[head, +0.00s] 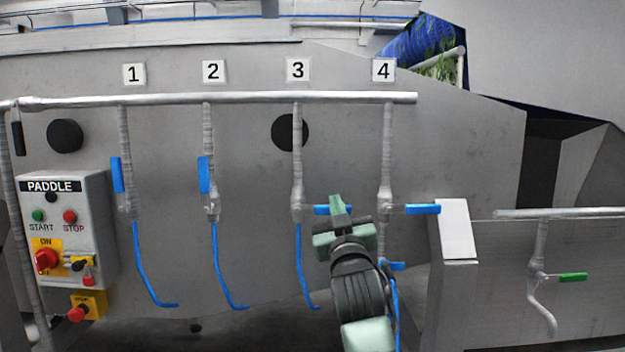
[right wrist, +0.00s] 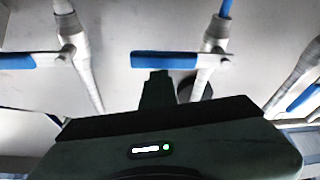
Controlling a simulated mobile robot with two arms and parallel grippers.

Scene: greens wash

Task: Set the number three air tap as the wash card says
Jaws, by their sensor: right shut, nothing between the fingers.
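The number three air tap (head: 297,203) hangs under the "3" label (head: 297,70). Its blue handle (head: 322,209) points right, across the upright pipe. The right wrist view, upside down, shows this handle (right wrist: 165,59) across its pipe too. My right gripper (head: 338,205) is shut and empty, its tips at the handle's outer part. In the right wrist view the tips (right wrist: 157,80) lie at the handle's edge; I cannot tell whether they touch. A pale card-like panel (head: 457,228) stands at right; no writing is readable on it. My left gripper is not in view.
Taps one (head: 117,175) and two (head: 204,175) have handles along their pipes. Tap four's handle (head: 423,209) lies across, close right of my gripper. The paddle control box (head: 95,205) is at left. A green-handled tap (head: 573,277) is at far right.

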